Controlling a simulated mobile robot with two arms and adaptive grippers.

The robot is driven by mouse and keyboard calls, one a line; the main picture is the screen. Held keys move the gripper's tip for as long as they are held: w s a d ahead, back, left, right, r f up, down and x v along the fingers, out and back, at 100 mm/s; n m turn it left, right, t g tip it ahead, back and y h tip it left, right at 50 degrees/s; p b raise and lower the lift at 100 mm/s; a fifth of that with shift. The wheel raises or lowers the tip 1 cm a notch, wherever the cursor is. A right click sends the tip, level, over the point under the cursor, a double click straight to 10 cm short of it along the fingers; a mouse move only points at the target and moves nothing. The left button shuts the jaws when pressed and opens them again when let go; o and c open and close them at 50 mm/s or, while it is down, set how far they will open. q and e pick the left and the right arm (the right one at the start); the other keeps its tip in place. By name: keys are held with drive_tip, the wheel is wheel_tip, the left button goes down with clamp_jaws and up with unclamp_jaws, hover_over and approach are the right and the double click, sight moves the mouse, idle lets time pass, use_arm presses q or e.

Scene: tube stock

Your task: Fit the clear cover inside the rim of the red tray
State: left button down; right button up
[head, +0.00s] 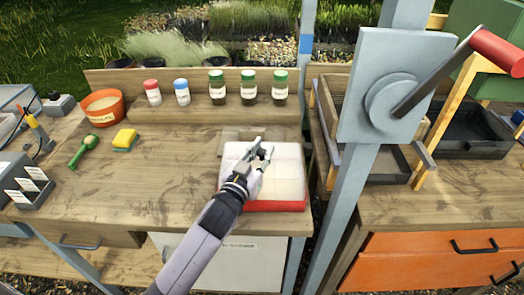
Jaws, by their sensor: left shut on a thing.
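The red tray (277,206) lies near the right end of the wooden bench, its red wall showing mainly along the front. The clear cover (288,168) is a whitish see-through panel over the tray, hiding most of its inside. I cannot tell whether its edges sit inside the rim or on it. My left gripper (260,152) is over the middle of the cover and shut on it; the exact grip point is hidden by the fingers. My right gripper is not in view.
Several lidded jars (217,88) stand on the back shelf. An orange pot (103,108), yellow sponge (125,139) and green scoop (84,150) lie to the left. A grey post with a crank (388,103) rises right of the tray. The bench middle is clear.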

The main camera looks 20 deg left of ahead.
use_arm(q)
drive_tip(key=shift+f, duration=0.55)
idle(1.7)
drive_tip(key=c, duration=1.3)
unclamp_jaws()
drive_tip(key=shift+c, duration=0.2)
wheel_tip(320, 180, up, 8)
drive_tip(key=p, duration=0.8)
